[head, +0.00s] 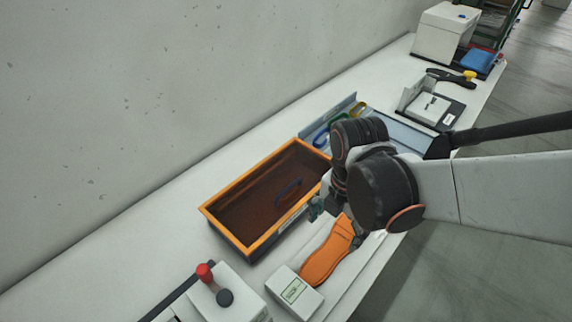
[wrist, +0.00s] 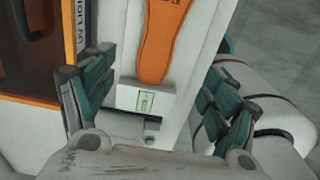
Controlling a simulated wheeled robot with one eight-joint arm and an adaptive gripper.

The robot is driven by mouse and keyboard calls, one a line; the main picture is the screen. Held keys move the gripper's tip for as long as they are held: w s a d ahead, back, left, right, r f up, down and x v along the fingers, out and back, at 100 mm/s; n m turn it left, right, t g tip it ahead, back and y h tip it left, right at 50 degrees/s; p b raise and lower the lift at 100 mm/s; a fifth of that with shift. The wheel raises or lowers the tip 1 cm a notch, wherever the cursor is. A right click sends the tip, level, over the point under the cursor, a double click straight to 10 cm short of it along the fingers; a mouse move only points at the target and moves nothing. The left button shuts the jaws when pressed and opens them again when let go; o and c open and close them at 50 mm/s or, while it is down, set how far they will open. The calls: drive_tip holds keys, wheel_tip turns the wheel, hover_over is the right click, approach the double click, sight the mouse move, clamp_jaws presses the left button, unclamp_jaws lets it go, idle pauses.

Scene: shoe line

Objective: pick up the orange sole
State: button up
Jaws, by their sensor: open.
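The orange sole (head: 328,256) lies lengthwise on a pale strip near the table's front edge, beside the orange-rimmed bin. In the wrist view the sole (wrist: 163,40) reaches from the top edge down to the white labelled box. My gripper (wrist: 160,75) is open and empty, its green-padded fingers on either side of the sole's lower end and apart from it. In the head view my arm hides the sole's far end and most of my gripper.
The orange-rimmed bin (head: 228,223) stands left of the sole, with a dark blue ring-like item inside. The white labelled box (head: 294,293) is at the sole's near end. A white device with a red knob (head: 204,272) is nearer. A blue-grey tray (head: 401,131) lies beyond my arm.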

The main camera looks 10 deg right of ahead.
drive_tip(key=b, duration=0.4)
hover_over(329, 254)
wheel_tip(329, 254, down, 9)
drive_tip(key=shift+s+a+r, duration=0.1)
drive_tip(key=shift+a+r, duration=0.05)
drive_tip(key=f+b, duration=0.3)
drive_tip(key=f, duration=0.2)
drive_tip(key=shift+w+f, duration=0.1)
drive_tip(key=shift+w, duration=0.1)
drive_tip(key=shift+s, duration=0.1)
drive_tip(key=c, duration=1.4)
drive_tip(key=shift+r, duration=0.2)
drive_tip(key=shift+c, duration=0.2)
